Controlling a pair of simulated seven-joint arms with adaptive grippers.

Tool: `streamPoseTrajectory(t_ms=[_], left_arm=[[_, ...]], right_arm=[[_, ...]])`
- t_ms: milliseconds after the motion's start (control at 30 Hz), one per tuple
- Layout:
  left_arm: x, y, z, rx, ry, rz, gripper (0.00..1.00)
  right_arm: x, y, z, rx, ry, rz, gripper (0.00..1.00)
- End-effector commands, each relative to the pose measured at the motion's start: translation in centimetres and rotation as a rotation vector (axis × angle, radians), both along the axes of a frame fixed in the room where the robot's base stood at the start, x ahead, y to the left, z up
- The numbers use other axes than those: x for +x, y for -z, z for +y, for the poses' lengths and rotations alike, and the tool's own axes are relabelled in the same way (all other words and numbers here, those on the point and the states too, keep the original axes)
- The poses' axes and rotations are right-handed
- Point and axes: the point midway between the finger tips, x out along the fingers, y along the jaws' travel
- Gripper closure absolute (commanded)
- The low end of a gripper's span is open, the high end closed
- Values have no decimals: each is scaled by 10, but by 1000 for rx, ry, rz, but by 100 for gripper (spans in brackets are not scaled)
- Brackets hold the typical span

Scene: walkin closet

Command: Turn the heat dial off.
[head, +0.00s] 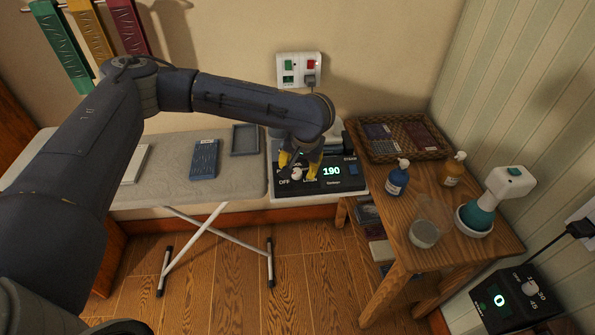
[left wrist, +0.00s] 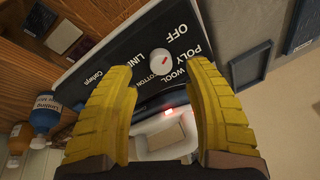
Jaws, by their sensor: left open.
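The heat dial (head: 297,174) is a small white knob on a black control panel (head: 335,178) with a lit display reading 190. In the left wrist view the dial (left wrist: 160,67) has a short red mark. Labels OFF, POLY, WOOL, COTTON and one starting LIN surround it; I cannot tell exactly which one the mark points at. My left gripper (head: 299,162) is open, its yellow fingers above and just behind the dial in the head view. In the left wrist view the dial shows beyond the gap between the fingertips (left wrist: 165,72), apparently untouched. My right gripper is not in view.
A wooden side table (head: 400,215) at right holds a blue bottle (head: 397,178), an amber bottle (head: 454,169), a spray bottle (head: 497,200) and a wicker tray (head: 440,150). The ironing board (head: 170,175) is at left. A second dial box (head: 515,300) reads 0.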

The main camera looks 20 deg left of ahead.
Motion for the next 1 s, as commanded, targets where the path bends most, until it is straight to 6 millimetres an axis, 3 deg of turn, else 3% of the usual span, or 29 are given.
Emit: streamPoseTrajectory(t_ms=[200,400,600,1000], left_arm=[[-10,-37,-7,1,1,-3,48],[-17,-58,-11,1,1,-1,48],[-20,-68,-13,1,0,1,48],[-21,-70,-14,1,0,1,48]], right_arm=[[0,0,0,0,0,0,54],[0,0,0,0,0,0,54],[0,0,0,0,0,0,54],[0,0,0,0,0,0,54]])
